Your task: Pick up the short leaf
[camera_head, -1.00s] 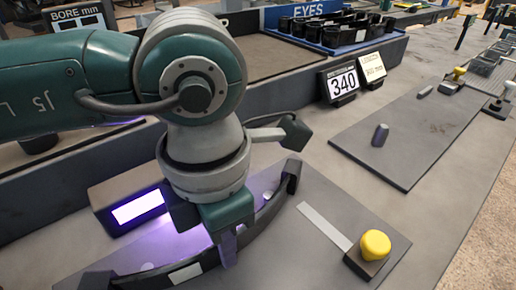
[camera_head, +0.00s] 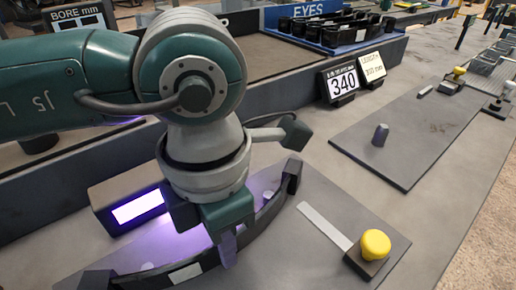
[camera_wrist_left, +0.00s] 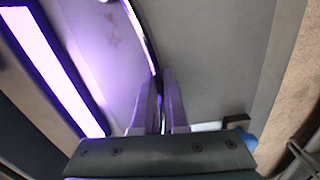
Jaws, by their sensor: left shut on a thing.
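A dark, upward-curved leaf (camera_head: 270,212) with a pale label lies along the grey board, running from lower left to upper right in the head view. My left gripper (camera_head: 227,252) points down over its middle, with its fingers closed on it. In the left wrist view the two fingers (camera_wrist_left: 163,105) are close together, with the leaf's thin dark edge (camera_wrist_left: 148,42) running between them. I cannot tell whether the leaf is clear of the board. My right gripper is not in view.
A yellow knob (camera_head: 375,244) on a dark block and a pale ruler strip (camera_head: 325,226) are right of the leaf. A lit purple lamp box (camera_head: 137,207) is at left. A 340 sign (camera_head: 342,84) stands behind. A second board (camera_head: 418,130) holds a grey peg (camera_head: 380,135).

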